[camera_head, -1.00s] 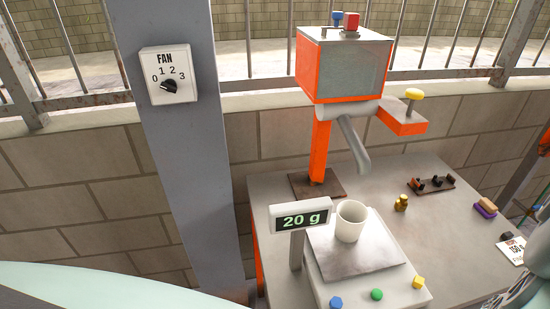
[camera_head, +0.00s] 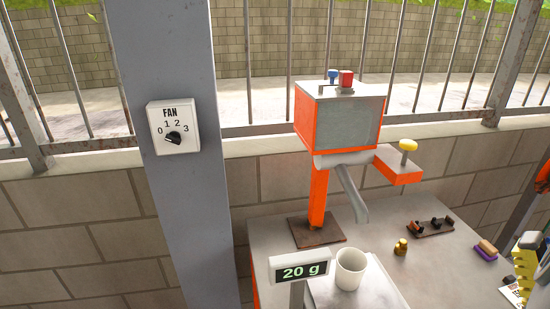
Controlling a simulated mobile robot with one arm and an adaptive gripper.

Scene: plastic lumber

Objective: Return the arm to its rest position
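A yellow and grey ribbed part, which looks like part of my gripper (camera_head: 525,262), shows at the lower right edge, in front of the bench's right end. Most of it and the rest of my arm lie outside the picture. I cannot see both fingertips, nor whether it is open, shut or holding anything. It partly covers a white card on the bench.
The grey bench (camera_head: 405,272) carries an orange dispenser (camera_head: 338,118) with a spout, a white cup (camera_head: 350,268) on a scale (camera_head: 372,293) and a display (camera_head: 300,271) reading 20 g. A brass weight (camera_head: 400,247) stands nearby. A fan dial (camera_head: 173,127) is on the column (camera_head: 180,225).

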